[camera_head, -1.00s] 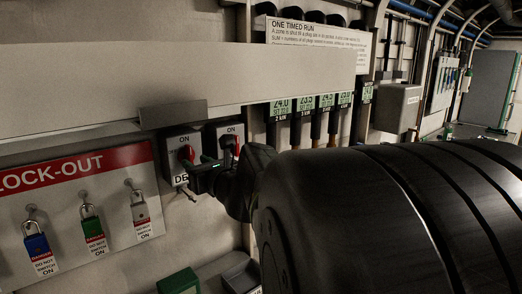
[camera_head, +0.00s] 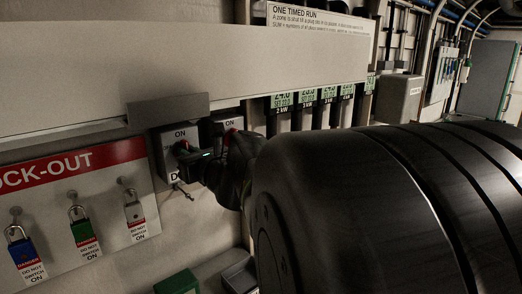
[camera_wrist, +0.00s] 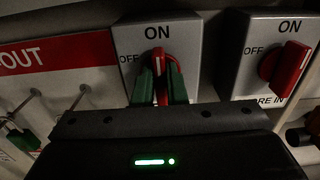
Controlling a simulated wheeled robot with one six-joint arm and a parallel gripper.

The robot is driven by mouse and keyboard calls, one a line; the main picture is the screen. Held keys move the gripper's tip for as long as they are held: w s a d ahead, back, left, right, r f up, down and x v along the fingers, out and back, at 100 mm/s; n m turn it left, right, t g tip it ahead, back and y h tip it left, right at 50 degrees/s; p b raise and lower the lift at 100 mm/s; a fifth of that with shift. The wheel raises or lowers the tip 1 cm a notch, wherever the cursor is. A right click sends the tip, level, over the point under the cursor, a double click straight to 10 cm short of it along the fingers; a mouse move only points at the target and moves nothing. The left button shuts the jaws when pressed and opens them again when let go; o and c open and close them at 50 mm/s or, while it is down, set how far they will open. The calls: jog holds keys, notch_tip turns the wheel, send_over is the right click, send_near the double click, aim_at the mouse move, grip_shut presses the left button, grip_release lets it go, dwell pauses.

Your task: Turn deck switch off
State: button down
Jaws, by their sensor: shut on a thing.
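The left switch box (camera_wrist: 127,42) has a red rotary handle (camera_wrist: 157,60), with ON above it and OFF to its left. The handle stands about upright, towards ON. My gripper (camera_wrist: 160,88) is shut on this handle, one green fingertip on each side. In the head view the same switch box (camera_head: 167,140) shows at centre left; its lower label begins with D and is mostly hidden by my gripper (camera_head: 188,160).
A second switch box (camera_wrist: 243,75) with a red handle (camera_wrist: 285,66) stands close on the right. A lock-out board (camera_head: 98,210) with hanging padlocks is on the left. A grey ledge (camera_head: 165,108) juts out just above the switches.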

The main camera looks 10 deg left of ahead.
jog(key=shift+n+b, duration=0.3)
jog(key=n+b, duration=0.4)
jog(key=n, duration=0.1)
jog(key=n+b, duration=0.3)
jog(key=n, duration=0.3)
jog(key=f+n+b, duration=0.1)
jog(key=n+b, duration=0.3)
jog(key=n, duration=0.2)
jog(key=shift+s+a+b, duration=0.25)
jog(key=shift+s+b, duration=0.05)
jog(key=shift+b, duration=0.05)
jog(key=shift+r+n, duration=0.1)
jog(key=shift+n, duration=0.2)
jog(key=c, duration=1.5)
grip_release()
jog(key=shift+o, duration=0.2)
